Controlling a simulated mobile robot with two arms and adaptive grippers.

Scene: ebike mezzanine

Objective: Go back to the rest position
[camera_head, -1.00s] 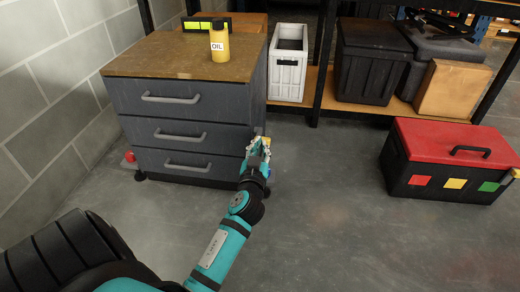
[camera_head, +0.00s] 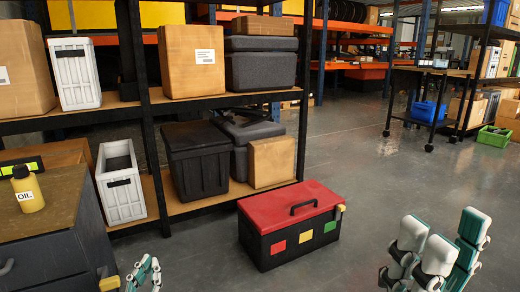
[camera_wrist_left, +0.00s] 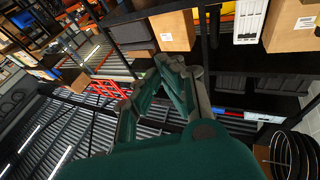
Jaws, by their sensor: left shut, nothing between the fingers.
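My left gripper (camera_head: 143,275) shows at the bottom edge of the head view, just right of the dark drawer cabinet. It is shut and empty. In the left wrist view its teal and grey fingers (camera_wrist_left: 172,68) come together with nothing between them. My right gripper (camera_head: 445,240) shows at the lower right of the head view, with white and teal finger parts pointing up. Nothing shows held in it, and I cannot tell how far its fingers are apart.
The cabinet (camera_head: 60,235) carries a yellow oil bottle (camera_head: 27,190). A black toolbox with a red lid (camera_head: 292,208) stands on the floor between the grippers. Behind is a shelf (camera_head: 215,107) with crates and boxes. Floor at the right (camera_head: 375,165) is clear.

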